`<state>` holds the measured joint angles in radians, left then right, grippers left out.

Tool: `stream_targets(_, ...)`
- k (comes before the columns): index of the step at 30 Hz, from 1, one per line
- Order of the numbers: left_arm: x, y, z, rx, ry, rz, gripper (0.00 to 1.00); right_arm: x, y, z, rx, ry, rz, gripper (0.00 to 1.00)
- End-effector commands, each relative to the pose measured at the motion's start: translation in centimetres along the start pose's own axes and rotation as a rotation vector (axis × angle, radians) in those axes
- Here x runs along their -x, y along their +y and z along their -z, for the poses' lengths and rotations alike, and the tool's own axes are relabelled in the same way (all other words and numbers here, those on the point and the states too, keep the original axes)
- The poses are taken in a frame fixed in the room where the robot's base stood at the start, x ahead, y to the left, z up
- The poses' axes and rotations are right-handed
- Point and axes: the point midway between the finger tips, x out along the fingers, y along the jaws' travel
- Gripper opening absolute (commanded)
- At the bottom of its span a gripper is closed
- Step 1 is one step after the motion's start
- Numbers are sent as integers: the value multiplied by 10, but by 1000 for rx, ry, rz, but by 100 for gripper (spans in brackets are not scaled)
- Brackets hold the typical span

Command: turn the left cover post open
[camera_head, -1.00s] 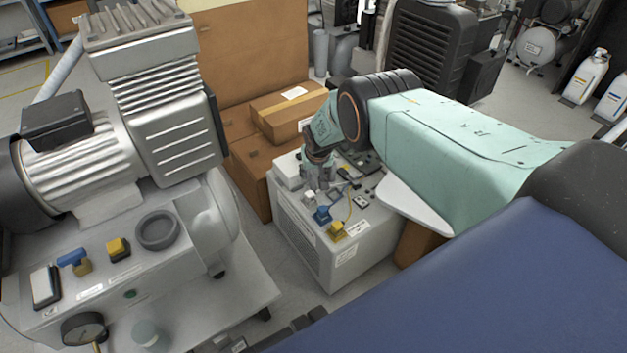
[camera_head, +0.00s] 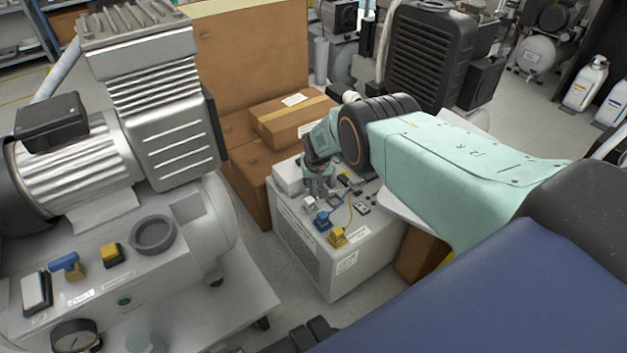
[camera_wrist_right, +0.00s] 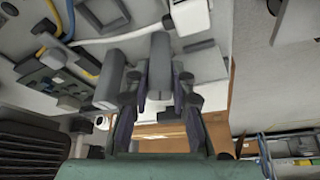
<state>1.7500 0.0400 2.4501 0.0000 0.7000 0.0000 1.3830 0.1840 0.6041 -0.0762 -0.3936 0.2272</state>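My right gripper (camera_head: 320,186) points down onto the top of a low white box-shaped unit (camera_head: 345,265), beyond the large compressor. In the right wrist view my gripper (camera_wrist_right: 161,82) has its two dark fingers on either side of a grey upright post (camera_wrist_right: 160,62). The fingers look close to the post; whether they touch it is not clear. Another grey post (camera_wrist_right: 110,82) stands just left of the fingers. In the head view the posts are small and partly hidden by the gripper. My left gripper is not seen.
On the unit, a blue-handled valve (camera_head: 321,220) and a yellow one (camera_head: 337,237) stand in front of the gripper. A large compressor (camera_head: 160,110) fills the left. Cardboard boxes (camera_head: 292,118) stand behind the unit. Open floor lies at the right back.

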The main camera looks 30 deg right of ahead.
Motion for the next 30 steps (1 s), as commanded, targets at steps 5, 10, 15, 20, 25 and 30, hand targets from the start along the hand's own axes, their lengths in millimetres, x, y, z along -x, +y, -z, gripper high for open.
stream_targets(5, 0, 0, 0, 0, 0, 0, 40, 0, 0, 0, 0, 0, 0, 4)
stream_targets(10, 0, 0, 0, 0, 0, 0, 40, 0, 0, 0, 0, 0, 0, 0)
stream_targets(15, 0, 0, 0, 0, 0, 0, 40, 0, 0, 0, -17, -1, -8, 0)
stream_targets(20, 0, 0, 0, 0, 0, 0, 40, -1, -1, -1, -85, -5, -36, 0)
stream_targets(25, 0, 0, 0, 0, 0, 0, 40, -1, -1, -1, -181, -4, -74, 0)
stream_targets(30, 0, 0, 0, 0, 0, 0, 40, -1, -2, -1, -286, -4, -119, 0)
